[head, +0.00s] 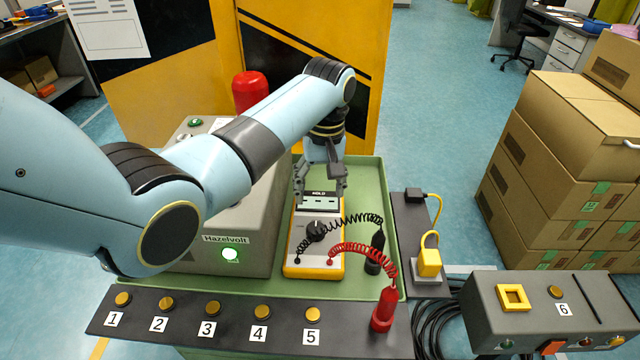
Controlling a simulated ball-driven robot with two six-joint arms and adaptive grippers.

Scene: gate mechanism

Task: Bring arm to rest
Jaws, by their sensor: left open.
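My left arm (275,115) is light blue with dark joints. It reaches in from the left across the grey Hazelvolt box (205,258). My left gripper (320,190) points down over the top end of a yellow and white multimeter (313,262). Its fingers are apart, with no object seen between them. I cannot tell whether the fingertips touch the meter. The meter lies in a green tray (365,171); its HOLD label and dash display show between the fingers. My right gripper is not in view.
A black probe (375,255) and a red probe (385,310) stand upright on coiled leads. A dark strip (180,325) with numbered brass buttons runs along the front. A grey control box (545,310) and stacked cartons (560,150) are right. A yellow-black panel (280,60) stands behind.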

